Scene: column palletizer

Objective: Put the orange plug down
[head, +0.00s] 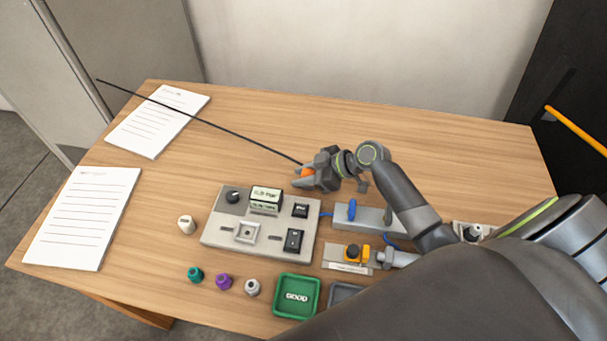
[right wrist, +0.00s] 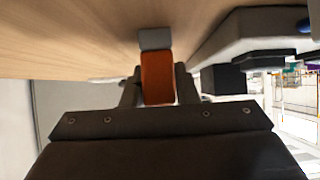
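The orange plug (head: 307,172) is between the fingers of my right gripper (head: 304,177), above the table behind the grey control panel. In the right wrist view the orange plug (right wrist: 157,78) has a grey end (right wrist: 154,39) pointing away from the palm. The fingers of my right gripper (right wrist: 157,88) stand close on both sides of it. A thin dark cable (head: 200,121) runs from near the plug to the upper left, past the table edge. Whether the plug touches the table is unclear. My left gripper is not in view.
The grey panel (head: 222,230) carries a knob, display and switches. A green tray (head: 296,296) and several small caps lie in front. Papers (head: 85,217) lie left; the table's back is clear.

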